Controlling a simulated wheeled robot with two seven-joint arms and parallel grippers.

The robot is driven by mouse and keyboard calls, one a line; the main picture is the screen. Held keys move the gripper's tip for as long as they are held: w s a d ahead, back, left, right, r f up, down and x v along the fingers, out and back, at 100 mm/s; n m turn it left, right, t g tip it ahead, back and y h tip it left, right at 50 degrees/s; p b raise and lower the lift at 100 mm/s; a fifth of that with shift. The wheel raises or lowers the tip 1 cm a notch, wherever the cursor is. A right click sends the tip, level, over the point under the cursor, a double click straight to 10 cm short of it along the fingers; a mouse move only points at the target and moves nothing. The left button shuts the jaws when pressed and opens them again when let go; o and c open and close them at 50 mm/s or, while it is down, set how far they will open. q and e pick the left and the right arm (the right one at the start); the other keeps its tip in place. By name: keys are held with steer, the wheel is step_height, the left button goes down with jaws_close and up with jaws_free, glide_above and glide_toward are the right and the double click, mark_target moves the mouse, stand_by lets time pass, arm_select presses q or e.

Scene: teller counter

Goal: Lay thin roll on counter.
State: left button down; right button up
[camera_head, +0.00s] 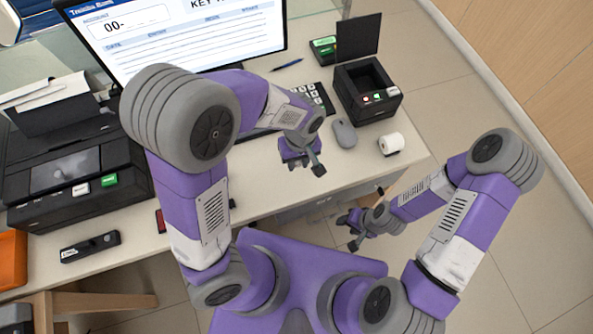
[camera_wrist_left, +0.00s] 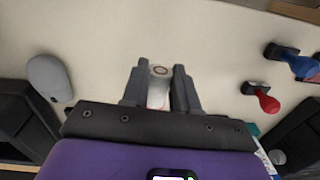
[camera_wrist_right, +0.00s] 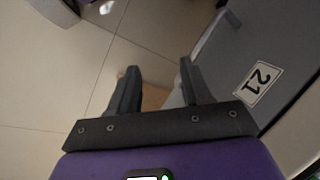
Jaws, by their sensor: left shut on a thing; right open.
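My left gripper (camera_head: 303,168) is over the counter (camera_head: 258,180), left of the mouse. In the left wrist view its two fingers (camera_wrist_left: 158,88) are shut on the thin roll (camera_wrist_left: 159,72), a small pale cylinder with a dark ring on its visible end and a reddish part below. The roll is mostly hidden by the fingers, and I cannot tell whether it touches the counter. In the head view the gripper hides it. My right gripper (camera_head: 350,228) is open and empty, off the counter's front edge; its spread fingers (camera_wrist_right: 158,88) show in the right wrist view.
A white paper roll (camera_head: 391,144) stands at the counter's right end, near a grey mouse (camera_head: 344,133) and a black device (camera_head: 367,92).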

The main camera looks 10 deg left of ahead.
mark_target(298, 166)
arm_select(q)
step_height(298, 166, down, 4)
steer(key=shift+w+r+b, duration=0.1)
steer(key=shift+r+b, duration=0.15)
steer(key=shift+b, duration=0.15)
steer(key=shift+f+b, duration=0.6)
steer(key=shift+f, duration=1.1)
steer(key=shift+f, duration=0.2)
steer(key=c, duration=0.9)
jaws_free()
steer(key=shift+o, duration=0.2)
steer(key=shift+r, duration=0.15)
steer(key=r+p, duration=0.2)
steer(key=r, duration=0.4)
steer(key=r+p, duration=0.2)
steer(key=r, duration=0.4)
steer(key=shift+w+d+r, duration=0.1)
steer(key=shift+w+d, duration=0.05)
steer(key=shift+d, duration=0.05)
